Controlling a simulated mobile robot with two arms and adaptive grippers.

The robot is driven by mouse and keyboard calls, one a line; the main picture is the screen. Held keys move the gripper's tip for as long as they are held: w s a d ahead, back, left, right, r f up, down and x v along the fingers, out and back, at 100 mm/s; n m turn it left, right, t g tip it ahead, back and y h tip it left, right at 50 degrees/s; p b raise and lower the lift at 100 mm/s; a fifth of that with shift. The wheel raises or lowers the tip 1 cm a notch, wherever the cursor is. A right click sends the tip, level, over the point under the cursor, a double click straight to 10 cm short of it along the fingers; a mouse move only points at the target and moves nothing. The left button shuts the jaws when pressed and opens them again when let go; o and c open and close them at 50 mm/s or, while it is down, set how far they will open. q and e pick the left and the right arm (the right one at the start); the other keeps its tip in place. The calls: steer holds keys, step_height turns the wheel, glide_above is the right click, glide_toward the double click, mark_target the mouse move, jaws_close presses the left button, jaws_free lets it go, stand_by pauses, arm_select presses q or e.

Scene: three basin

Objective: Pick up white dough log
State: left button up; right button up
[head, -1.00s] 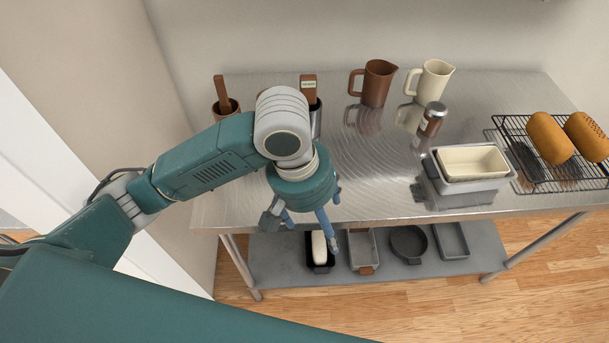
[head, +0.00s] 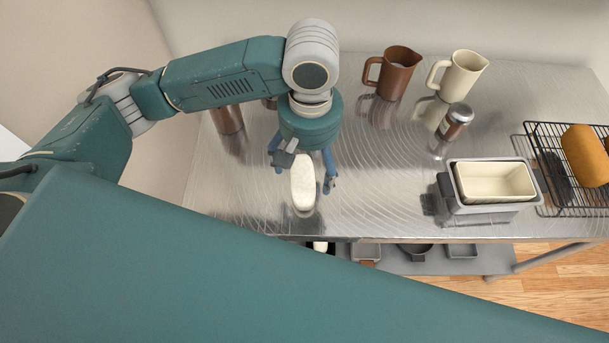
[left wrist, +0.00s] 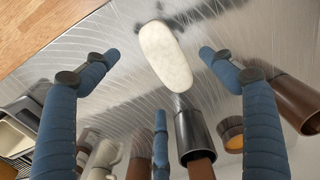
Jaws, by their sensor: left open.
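A white dough log (head: 304,184) lies on the steel table top, near its front edge, below my left gripper. My left gripper (head: 302,170) is open, its blue fingers spread above and around the far end of the log. In the left wrist view the log (left wrist: 165,56) lies on the metal between the two front fingertips, with a gap on each side. The fingers do not appear to touch it. My right gripper is not in view.
A brown jug (head: 399,70), a cream jug (head: 461,74) and a spice jar (head: 455,122) stand at the back. Loaf tins (head: 451,197) and a wire rack (head: 545,133) are on the right. A dark pan holding something white shows on the lower shelf.

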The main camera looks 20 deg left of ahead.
mark_target(308, 176)
arm_select(q)
steer(key=shift+s+f, duration=0.1)
steer(key=shift+f, duration=1.05)
steer(key=f, duration=0.2)
steer(key=w+f+p, duration=0.1)
steer(key=shift+a+f, duration=0.15)
steer(key=shift+f, duration=0.75)
steer(key=shift+c, duration=1.3)
steer(key=c, duration=1.1)
steer(key=shift+c, duration=0.2)
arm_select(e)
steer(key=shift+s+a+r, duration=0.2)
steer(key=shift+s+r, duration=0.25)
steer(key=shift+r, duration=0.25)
arm_select(q)
steer(key=shift+r, duration=0.1)
